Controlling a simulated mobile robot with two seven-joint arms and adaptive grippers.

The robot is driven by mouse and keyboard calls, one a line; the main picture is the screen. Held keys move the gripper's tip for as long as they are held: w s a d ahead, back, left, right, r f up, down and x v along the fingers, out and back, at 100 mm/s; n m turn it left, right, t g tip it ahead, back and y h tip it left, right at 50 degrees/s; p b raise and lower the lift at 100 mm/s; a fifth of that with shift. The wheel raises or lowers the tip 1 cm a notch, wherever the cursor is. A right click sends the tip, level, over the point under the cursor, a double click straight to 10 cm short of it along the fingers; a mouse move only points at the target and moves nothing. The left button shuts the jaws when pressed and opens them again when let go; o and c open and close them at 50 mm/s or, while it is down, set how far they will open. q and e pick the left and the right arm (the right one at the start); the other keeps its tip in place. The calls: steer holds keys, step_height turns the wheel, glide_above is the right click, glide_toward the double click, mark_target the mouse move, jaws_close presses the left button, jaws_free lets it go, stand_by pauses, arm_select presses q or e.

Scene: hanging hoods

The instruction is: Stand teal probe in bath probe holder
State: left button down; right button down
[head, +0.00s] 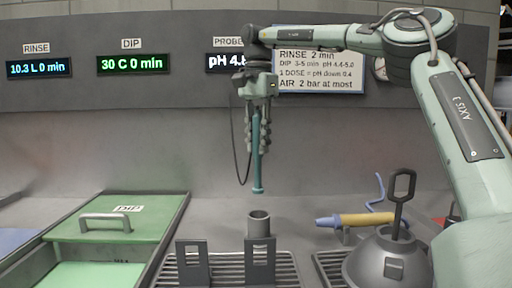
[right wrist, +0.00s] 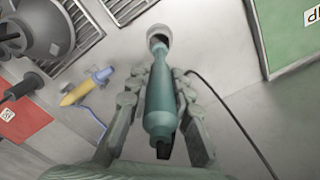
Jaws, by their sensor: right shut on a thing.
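The teal probe (head: 257,172) hangs close to upright in my right gripper (head: 258,145), with its lower tip a little above the grey tube-shaped holder (head: 259,224). The tip and the holder are apart. In the right wrist view the probe (right wrist: 158,105) lies between the fingers of my right gripper (right wrist: 159,90), and its far end points at the holder's round opening (right wrist: 159,32). A dark cable runs from the probe's upper end. My left gripper is not in view.
Two slotted grey brackets (head: 192,262) stand on a slatted rack by the holder. A green lid with a handle (head: 106,220) is at left. A yellow-and-blue tool (head: 360,219) and a grey domed vessel with a loop handle (head: 388,262) are at right. Displays line the back panel (head: 133,64).

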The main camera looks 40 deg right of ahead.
mark_target(259, 157)
steer(key=shift+d, duration=0.15)
steer(key=shift+f, duration=2.15)
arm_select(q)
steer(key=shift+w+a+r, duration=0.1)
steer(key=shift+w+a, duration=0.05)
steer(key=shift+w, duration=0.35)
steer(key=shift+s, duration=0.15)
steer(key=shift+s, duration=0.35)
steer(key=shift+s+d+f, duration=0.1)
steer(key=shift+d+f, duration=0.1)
